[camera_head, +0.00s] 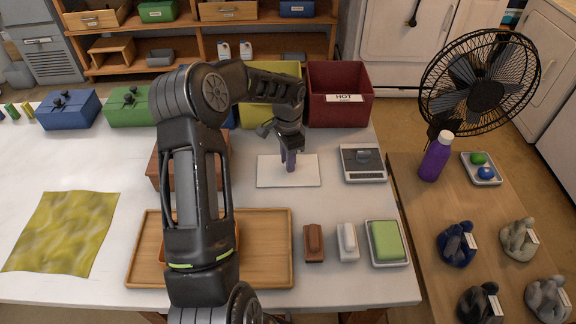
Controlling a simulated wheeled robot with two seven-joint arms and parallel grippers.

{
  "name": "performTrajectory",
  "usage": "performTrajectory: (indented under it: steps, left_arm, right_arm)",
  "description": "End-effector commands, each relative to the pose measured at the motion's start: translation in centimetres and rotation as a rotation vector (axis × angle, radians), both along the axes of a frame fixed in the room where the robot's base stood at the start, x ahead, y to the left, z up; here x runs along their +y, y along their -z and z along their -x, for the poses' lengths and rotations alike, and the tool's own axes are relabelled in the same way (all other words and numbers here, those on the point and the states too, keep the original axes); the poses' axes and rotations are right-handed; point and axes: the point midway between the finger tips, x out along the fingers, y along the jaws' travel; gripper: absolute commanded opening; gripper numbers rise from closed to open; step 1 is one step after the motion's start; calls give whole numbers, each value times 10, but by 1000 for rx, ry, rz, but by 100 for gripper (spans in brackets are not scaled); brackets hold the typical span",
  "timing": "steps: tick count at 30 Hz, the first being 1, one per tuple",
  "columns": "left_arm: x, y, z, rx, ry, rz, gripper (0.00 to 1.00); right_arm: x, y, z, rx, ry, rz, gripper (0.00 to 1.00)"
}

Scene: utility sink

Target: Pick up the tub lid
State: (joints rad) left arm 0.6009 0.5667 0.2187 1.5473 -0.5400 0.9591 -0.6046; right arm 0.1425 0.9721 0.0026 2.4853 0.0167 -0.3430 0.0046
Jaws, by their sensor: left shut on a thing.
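A flat white rectangular panel (270,172), which may be the tub lid, lies on the white table behind the wooden tray. I cannot tell whether the two are joined. The fingertips are dark and small in the view. My left arm hides part of the tray and a brown box behind it. My right gripper is not in view.
Red (340,108) and yellow bins stand behind the panel. A grey scale (362,163) sits close on its right. The wooden tray (276,276), brown and white blocks and a green sponge dish (386,242) lie in front. A black fan (478,88) stands at right.

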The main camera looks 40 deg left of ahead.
Motion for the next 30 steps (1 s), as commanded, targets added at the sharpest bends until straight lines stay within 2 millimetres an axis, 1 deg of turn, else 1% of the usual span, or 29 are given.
performTrajectory:
  steps: [5, 8, 10, 15, 19, 23, 30]
  left_arm:
    - [0, -14, -1, -2, 0, -1, 0]
    - [0, -30, -1, -3, 0, -2, 0]
    - [1, -38, -1, -3, -1, -2, 0]
    - [0, -72, -1, -5, -1, -2, 0]
    - [1, -91, -1, -2, -1, -2, 0]
    - [0, -99, 0, -1, 0, 0, 0]
    - [0, -100, 0, 0, 0, 0, 0]
  right_arm:
    - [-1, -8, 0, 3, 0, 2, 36]
    - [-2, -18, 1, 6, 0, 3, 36]
    - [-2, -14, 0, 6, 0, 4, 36]
    - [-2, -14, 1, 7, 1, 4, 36]
    - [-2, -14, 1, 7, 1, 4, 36]
    - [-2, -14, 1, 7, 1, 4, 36]
    - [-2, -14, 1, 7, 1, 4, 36]
